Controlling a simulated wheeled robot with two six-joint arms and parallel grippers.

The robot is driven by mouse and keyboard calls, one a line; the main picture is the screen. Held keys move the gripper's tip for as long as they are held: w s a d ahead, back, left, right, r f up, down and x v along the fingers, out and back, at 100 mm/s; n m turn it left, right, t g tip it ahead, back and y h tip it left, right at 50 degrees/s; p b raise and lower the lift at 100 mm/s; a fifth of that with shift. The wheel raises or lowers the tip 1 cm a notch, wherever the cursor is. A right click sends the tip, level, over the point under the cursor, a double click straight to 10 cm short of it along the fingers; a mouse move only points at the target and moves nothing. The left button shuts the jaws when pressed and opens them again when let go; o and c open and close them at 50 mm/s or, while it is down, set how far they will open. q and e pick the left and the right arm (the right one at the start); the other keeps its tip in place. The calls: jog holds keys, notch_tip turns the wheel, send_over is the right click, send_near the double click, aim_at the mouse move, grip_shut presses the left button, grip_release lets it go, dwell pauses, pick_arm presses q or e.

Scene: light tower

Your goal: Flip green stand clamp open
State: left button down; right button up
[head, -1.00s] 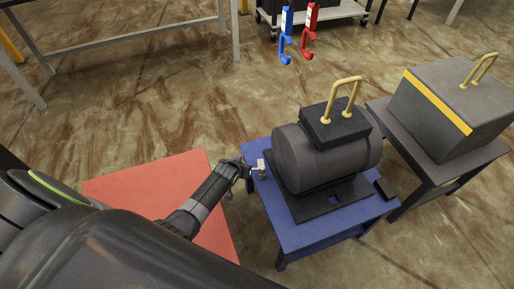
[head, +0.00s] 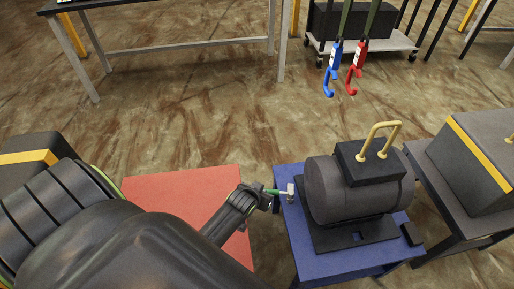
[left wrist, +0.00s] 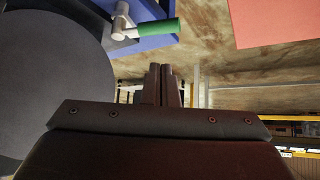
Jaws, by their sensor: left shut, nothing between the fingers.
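A small clamp with a pale metal body (head: 290,190) sits at the left edge of the blue stand (head: 299,244). Its green handle (head: 273,191) sticks out to the left, towards my left gripper (head: 268,199). In the left wrist view the green handle (left wrist: 158,29) and pale clamp body (left wrist: 122,18) show at the top, beside the blue stand edge. The left gripper fingers (left wrist: 163,72) are shut and empty, with a visible gap in the picture between them and the handle. Whether any part of the gripper touches the handle cannot be told. My right gripper is not in view.
A dark cylindrical motor (head: 330,190) with a yellow handle (head: 380,140) stands on the blue stand. A red surface (head: 185,205) lies left of it. A dark table with a black box (head: 480,165) is at right. Blue (head: 333,70) and red (head: 357,70) hooks hang behind.

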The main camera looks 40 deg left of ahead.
pick_arm(q)
jog(key=v, duration=0.4)
jog(key=shift+s+r+p, duration=0.2)
jog(key=shift+r+p, duration=0.15)
jog(key=shift+d, duration=0.1)
